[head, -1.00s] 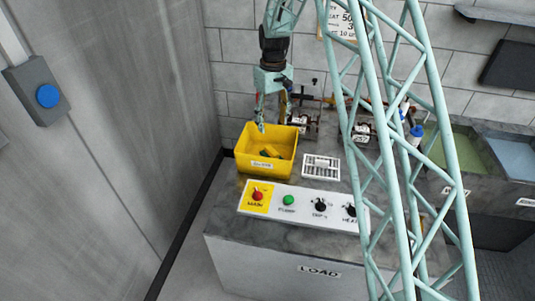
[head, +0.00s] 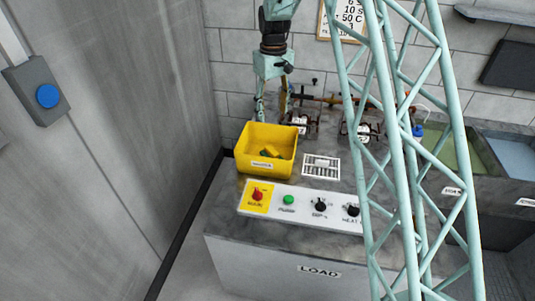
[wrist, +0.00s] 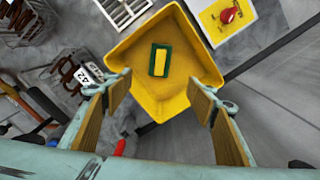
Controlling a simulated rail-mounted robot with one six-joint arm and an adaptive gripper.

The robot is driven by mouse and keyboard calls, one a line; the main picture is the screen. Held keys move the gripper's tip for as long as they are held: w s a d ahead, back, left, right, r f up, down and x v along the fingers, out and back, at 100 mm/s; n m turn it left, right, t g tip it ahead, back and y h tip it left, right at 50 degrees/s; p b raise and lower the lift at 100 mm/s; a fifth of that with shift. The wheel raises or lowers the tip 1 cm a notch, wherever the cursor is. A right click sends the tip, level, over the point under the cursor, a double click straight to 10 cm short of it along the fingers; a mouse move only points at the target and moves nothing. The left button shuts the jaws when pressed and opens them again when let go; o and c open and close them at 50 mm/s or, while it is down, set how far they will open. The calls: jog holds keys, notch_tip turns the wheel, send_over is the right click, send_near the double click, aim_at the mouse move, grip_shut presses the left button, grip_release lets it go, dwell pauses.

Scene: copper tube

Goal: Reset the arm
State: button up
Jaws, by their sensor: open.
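My gripper (head: 260,108) hangs above the back left of the yellow bin in the head view. In the wrist view its two wood-coloured finger pads (wrist: 160,112) stand wide apart with nothing between them, so it is open and empty. The yellow bin (head: 265,172) stands on the grey bench, and the wrist view looks down into it. A green and yellow block (wrist: 161,60) lies on the bin's floor; it also shows in the head view (head: 269,153).
A control panel (head: 305,207) with a red knob and a green button lies in front of the bin. A white grate (head: 320,167) is to its right. Racks with number tags and copper-coloured tubes (head: 305,122) stand behind. My lattice column hides part of the bench's right side.

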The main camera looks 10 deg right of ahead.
jog(key=shift+r, duration=0.1)
dwell(0.4)
jog(key=s+r+m+t, duration=0.2)
jog(key=s+r, duration=2.3)
jog(key=s+r+m+t, duration=0.2)
jog(key=s, duration=3.2)
jog(key=shift+r, duration=0.4)
